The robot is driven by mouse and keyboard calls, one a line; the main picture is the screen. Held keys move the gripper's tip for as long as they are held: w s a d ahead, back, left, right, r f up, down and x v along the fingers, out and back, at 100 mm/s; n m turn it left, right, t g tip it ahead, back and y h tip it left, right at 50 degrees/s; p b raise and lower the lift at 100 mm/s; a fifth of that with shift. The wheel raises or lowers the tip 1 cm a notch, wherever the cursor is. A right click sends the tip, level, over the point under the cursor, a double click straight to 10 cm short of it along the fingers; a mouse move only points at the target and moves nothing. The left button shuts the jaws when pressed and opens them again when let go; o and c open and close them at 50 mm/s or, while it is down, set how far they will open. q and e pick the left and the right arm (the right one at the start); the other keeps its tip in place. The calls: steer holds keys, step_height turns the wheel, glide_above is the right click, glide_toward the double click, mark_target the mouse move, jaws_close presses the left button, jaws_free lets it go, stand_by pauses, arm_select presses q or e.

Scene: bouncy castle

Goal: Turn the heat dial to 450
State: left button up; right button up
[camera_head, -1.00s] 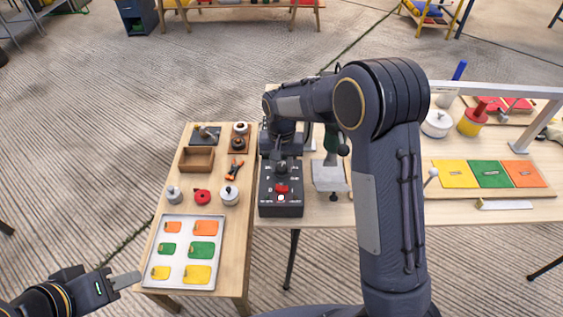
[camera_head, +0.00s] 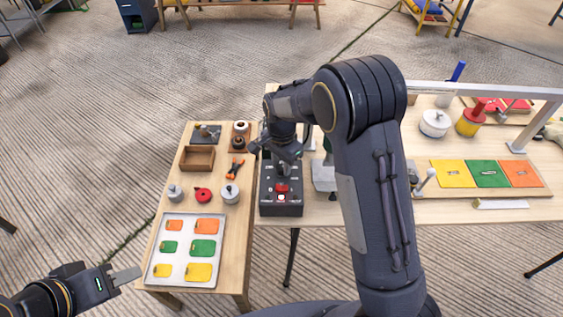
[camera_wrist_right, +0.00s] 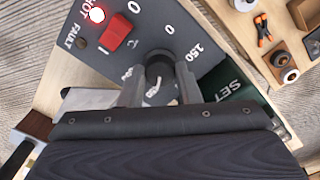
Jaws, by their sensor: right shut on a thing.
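The heat dial (camera_wrist_right: 158,64) is a dark round knob on a dark control box (camera_head: 281,211). In the right wrist view the numbers 0 and 150 show on the panel beside it; the other marks are partly covered or too small to read. My right gripper (camera_wrist_right: 152,80) is shut on the dial, one finger on each side. In the head view the right gripper (camera_head: 284,165) is over the box's upper part and partly hides the dial. My left gripper (camera_head: 128,275) is empty, low at the left, and the gap between its fingers cannot be made out.
A red switch (camera_wrist_right: 119,30) and a lit lamp (camera_wrist_right: 97,14) sit near the dial. Left of the box stands a table with a tray of coloured tags (camera_head: 152,262), small pots and a wooden box (camera_head: 197,159). A green part marked SET (camera_wrist_right: 238,97) lies close to the gripper.

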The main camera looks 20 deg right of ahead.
mark_target(282, 167)
steer(key=shift+w, duration=0.1)
stand_by(0.4)
steer(key=o, duration=1)
step_height(282, 167, up, 8)
steer(key=shift+f, duration=0.25)
steer(key=shift+r, duration=0.2)
